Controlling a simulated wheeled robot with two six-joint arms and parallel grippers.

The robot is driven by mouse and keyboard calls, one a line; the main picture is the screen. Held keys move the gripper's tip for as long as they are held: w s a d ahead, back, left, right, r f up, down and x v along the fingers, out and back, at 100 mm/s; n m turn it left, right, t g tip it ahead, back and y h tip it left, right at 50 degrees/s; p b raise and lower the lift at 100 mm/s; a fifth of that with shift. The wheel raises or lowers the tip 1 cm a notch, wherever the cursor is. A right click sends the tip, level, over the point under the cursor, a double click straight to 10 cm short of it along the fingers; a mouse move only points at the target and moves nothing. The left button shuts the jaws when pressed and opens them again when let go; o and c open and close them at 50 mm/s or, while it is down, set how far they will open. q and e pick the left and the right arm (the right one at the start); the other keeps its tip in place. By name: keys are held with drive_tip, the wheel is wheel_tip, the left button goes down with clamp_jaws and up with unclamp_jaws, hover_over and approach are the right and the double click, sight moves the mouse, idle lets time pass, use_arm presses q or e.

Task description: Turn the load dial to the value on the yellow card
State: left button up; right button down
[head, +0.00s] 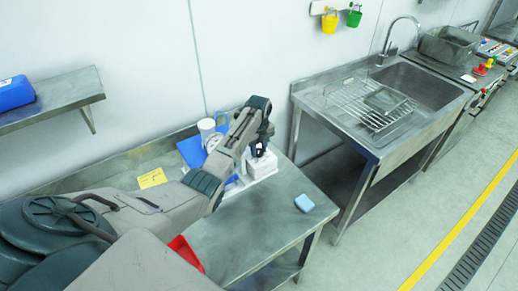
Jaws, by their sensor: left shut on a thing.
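The yellow card (152,178) lies on the steel table behind my left arm; its writing is too small to read. A white box-shaped unit (265,165) stands on the table near the wall. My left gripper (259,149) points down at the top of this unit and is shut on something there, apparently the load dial. The dial itself is hidden by the fingers, and its setting cannot be read. My right gripper is not in view.
A white cylinder (207,129), a blue item (191,151) and a red container (185,252) are close to my left arm. A light-blue sponge (304,203) lies on the otherwise clear right part of the table (250,225). A sink (425,85) stands right.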

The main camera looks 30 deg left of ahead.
sight(259, 151)
use_arm(q)
drive_tip(key=shift+w+a+r, duration=0.1)
drive_tip(key=shift+w+r, duration=0.05)
drive_tip(key=shift+r, duration=0.15)
drive_tip(key=o, duration=1)
drive_tip(key=shift+f, duration=0.15)
drive_tip(key=shift+r+b, duration=0.35)
drive_tip(key=shift+r, duration=0.15)
wheel_tip(259, 151, up, 10)
drive_tip(key=b, duration=0.3)
